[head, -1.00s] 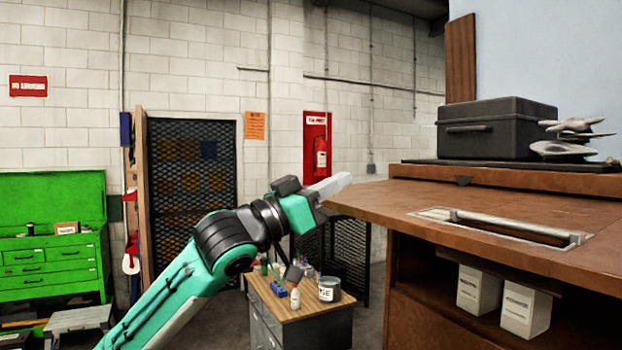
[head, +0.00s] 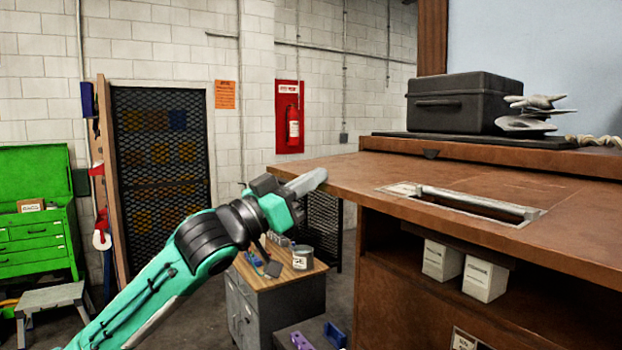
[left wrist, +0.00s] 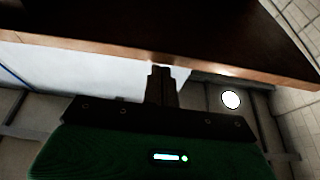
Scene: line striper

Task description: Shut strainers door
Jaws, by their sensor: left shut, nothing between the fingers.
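My left gripper (head: 310,181) is shut and empty, at the left front edge of the brown wooden bench (head: 450,202) in the head view. In the left wrist view its closed fingers (left wrist: 161,84) point at the bench's wooden edge (left wrist: 150,58) from close by; I cannot tell if they touch it. Nothing in view is clearly marked as the strainers door. White boxes (head: 443,261) stand on the open shelf under the bench top; their labels are too small to read. My right gripper is not in view.
A black case (head: 463,103) stands on the bench. A small wood-topped cabinet (head: 270,300) with tins stands behind my left arm. A mesh panel (head: 160,170), green tool chest (head: 35,215) and grey step stool (head: 50,298) are at left. Some floor between them is clear.

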